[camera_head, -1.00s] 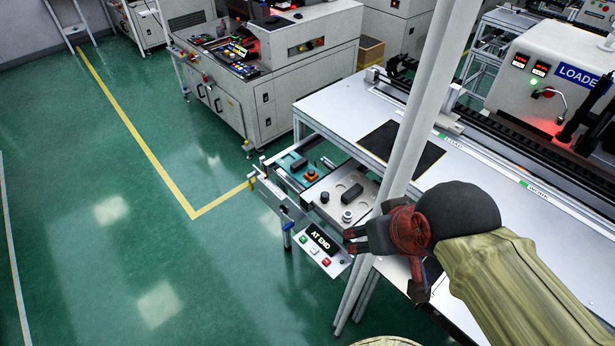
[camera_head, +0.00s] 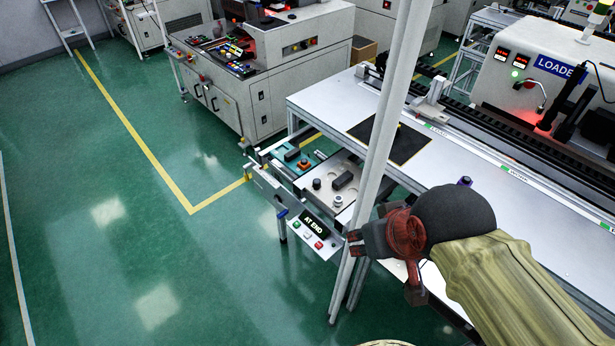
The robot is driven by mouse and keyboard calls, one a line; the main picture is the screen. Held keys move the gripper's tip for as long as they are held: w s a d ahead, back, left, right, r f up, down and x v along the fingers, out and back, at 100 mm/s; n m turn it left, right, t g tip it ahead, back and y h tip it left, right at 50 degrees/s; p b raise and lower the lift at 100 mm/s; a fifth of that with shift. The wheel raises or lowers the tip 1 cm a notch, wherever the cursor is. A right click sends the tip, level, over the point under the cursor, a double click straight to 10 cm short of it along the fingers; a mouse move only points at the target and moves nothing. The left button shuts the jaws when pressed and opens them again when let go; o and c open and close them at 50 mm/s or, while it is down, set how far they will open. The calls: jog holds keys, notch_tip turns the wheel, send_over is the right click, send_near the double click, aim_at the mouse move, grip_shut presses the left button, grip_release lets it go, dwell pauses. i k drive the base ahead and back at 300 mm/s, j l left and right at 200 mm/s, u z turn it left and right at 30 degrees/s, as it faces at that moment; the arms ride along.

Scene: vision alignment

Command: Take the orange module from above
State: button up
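A small orange part (camera_head: 304,164), which looks like the orange module, sits on a teal plate (camera_head: 283,152) at the left end of the workbench. A dark block lies on the plate beside it. My gripper (camera_head: 354,243) is at the lower centre right, pointing left. In the picture it is well below and to the right of the orange part, apart from it. Its fingers are small and dark, so I cannot tell whether they are open. I see nothing clearly held.
A grey plate (camera_head: 318,181) with dark knobs and a block adjoins the teal plate. A white pole (camera_head: 383,130) rises close to my gripper. The white bench (camera_head: 335,103) carries a black mat (camera_head: 417,146). Green floor is clear at left.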

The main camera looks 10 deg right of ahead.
aim_at(304, 164)
jog(key=k+z, duration=0.15)
jog(key=z, duration=0.2)
jog(key=k+z, duration=0.1)
jog(key=z, duration=0.3)
jog(key=k+l+z, duration=0.1)
jog(key=z, duration=0.25)
jog(key=j+z, duration=0.15)
jog(key=z, duration=2.1)
jog(key=k+j, duration=0.2)
jog(key=j, duration=0.25)
jog(key=k+j+z, duration=0.1)
jog(key=k+j, duration=0.15)
jog(key=j, duration=0.2)
jog(key=k+j+z, duration=0.1)
jog(key=j, duration=0.35)
jog(key=k+j, duration=0.35)
jog(key=k+j+z, duration=0.1)
jog(key=k+j, duration=0.15)
jog(key=j, duration=0.25)
jog(key=k+j, duration=0.35)
jog(key=j, duration=0.15)
jog(key=k+j, duration=0.3)
jog(key=j, duration=0.15)
jog(key=k+j, duration=0.35)
jog(key=j, duration=0.15)
